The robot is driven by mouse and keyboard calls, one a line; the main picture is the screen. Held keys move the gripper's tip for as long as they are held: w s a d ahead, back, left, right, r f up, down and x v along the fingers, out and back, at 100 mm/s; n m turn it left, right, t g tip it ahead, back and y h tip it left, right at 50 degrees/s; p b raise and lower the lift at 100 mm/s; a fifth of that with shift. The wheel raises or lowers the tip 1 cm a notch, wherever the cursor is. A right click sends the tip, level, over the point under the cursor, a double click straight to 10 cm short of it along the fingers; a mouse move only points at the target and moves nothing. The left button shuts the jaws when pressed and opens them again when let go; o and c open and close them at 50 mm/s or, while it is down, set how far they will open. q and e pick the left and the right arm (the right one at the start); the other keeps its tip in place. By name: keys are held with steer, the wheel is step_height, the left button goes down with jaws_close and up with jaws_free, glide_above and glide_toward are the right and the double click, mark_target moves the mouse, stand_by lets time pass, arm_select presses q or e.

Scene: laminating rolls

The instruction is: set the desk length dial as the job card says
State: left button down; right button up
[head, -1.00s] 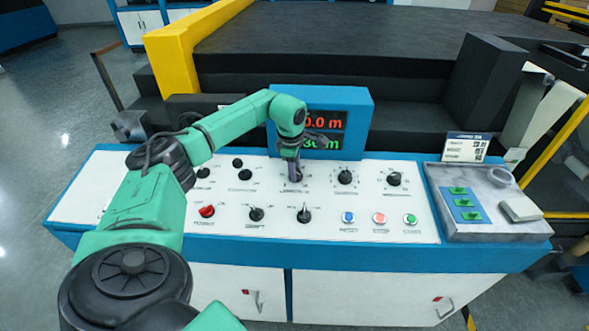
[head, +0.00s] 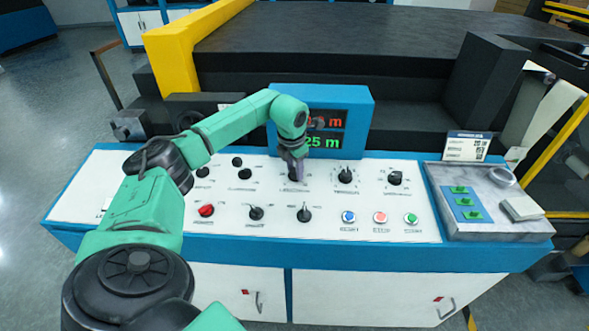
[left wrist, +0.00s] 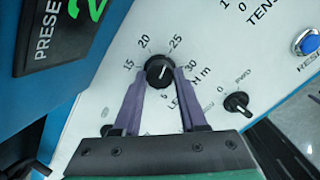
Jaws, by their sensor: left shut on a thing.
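The length dial (left wrist: 158,68) is a black knob with a white pointer line, ringed by the marks 15, 20, 25 and 30. Its pointer appears turned toward 25. My left gripper (left wrist: 160,80) is shut on it, a purple finger on each side. In the head view the left gripper (head: 297,176) reaches down over the dial and hides most of it. The display (head: 322,133) shows a green preset of 25 m; the red number above is partly covered by my arm. The job card (head: 467,147) stands at the right; its text is too small to read.
Other black knobs flank the dial, including the tension knob (head: 345,175). A red knob (head: 206,211) and blue, red and green buttons (head: 379,218) sit nearer the front. A grey tray (head: 470,231) with green-topped pieces lies at the right.

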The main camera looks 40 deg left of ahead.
arm_select(q)
steer(key=n, duration=0.4)
steer(key=shift+n, duration=0.3)
steer(key=n, duration=0.4)
steer(key=shift+w+d+r+n+y+b, duration=0.1)
steer(key=shift+n+y+b, duration=0.2)
steer(key=shift+n+b, duration=0.1)
steer(key=shift+c, duration=2.2)
jaws_free()
steer(key=shift+r, duration=0.5)
steer(key=b+v, duration=0.2)
steer(key=v, duration=1.1)
steer(key=shift+r, duration=0.25)
